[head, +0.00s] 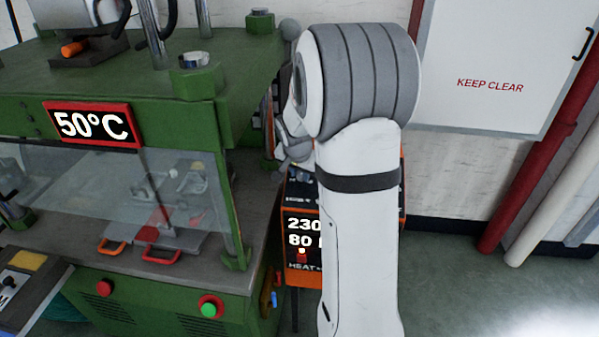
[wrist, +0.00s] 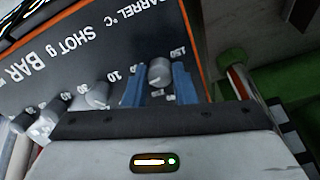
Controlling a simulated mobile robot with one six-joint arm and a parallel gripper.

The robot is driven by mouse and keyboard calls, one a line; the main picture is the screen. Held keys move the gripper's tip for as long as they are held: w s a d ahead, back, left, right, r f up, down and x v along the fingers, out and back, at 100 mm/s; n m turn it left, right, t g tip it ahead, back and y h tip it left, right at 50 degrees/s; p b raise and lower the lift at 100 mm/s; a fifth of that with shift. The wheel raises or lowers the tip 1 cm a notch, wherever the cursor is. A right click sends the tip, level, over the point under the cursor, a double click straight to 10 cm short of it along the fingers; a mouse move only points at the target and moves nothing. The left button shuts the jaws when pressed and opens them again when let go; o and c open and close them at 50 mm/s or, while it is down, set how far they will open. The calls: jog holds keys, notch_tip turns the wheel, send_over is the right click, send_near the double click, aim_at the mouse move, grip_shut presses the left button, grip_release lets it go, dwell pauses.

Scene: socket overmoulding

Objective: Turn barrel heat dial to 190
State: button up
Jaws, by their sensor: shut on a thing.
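The barrel heat dial (wrist: 160,72) is a grey knob under the "BARREL °C" lettering in the wrist view, with a "150" mark to its upper right. My gripper (wrist: 158,86) has its two blue fingers on either side of this knob and is shut on it. The other scale numbers and the dial's pointer are mostly hidden or too small to read. In the head view, the orange-edged heater unit (head: 302,258) shows "230" and "80", partly cut off by my arm. The dial is hidden there.
Two more knobs, for shot (wrist: 95,97) and bar (wrist: 45,122), sit left of the dial in the wrist view. The green press (head: 150,290), with a "50°C" display (head: 92,124), stands close to the left of my arm. Red pipes (head: 540,130) run at the right.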

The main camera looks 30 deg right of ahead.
jog(key=shift+n, duration=0.4)
jog(key=n+b, duration=0.1)
jog(key=n, duration=0.1)
jog(key=shift+n, duration=0.4)
jog(key=n, duration=0.4)
jog(key=shift+n+b, duration=0.3)
jog(key=n, duration=0.3)
jog(key=shift+r+h, duration=0.1)
jog(key=shift+h, duration=0.2)
jog(key=shift+n+p, duration=0.45)
jog(key=shift+n, duration=1.75)
jog(key=shift+w, duration=0.1)
jog(key=o, duration=1)
